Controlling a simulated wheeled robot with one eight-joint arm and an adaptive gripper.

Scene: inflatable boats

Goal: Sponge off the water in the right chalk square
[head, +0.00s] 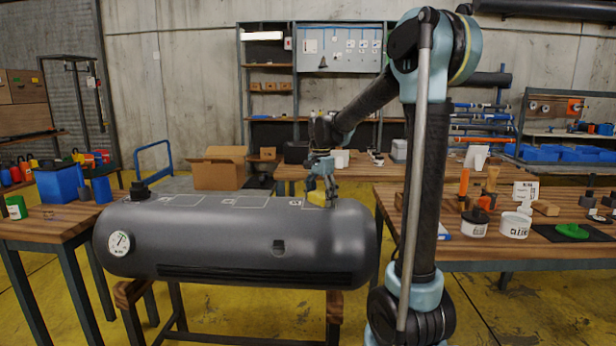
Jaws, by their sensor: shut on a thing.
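My gripper (322,186) is shut on a yellow sponge (318,198) near the right end of the dark grey inflatable tube (240,240). The sponge is at the tube's top, at or just above the right chalk square (309,204), which is partly hidden by the sponge and gripper. I cannot tell whether the sponge touches the surface. More chalk squares, one in the middle (246,201) and one at the left (182,200), lie along the top. Water in the squares is too small to make out.
The tube rests on a wooden stand (334,305). A gauge (119,243) is on its left end and a black valve (139,190) on top. A bench with tins (515,225) and tools is at the right; another with blue bins (60,184) is at the left.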

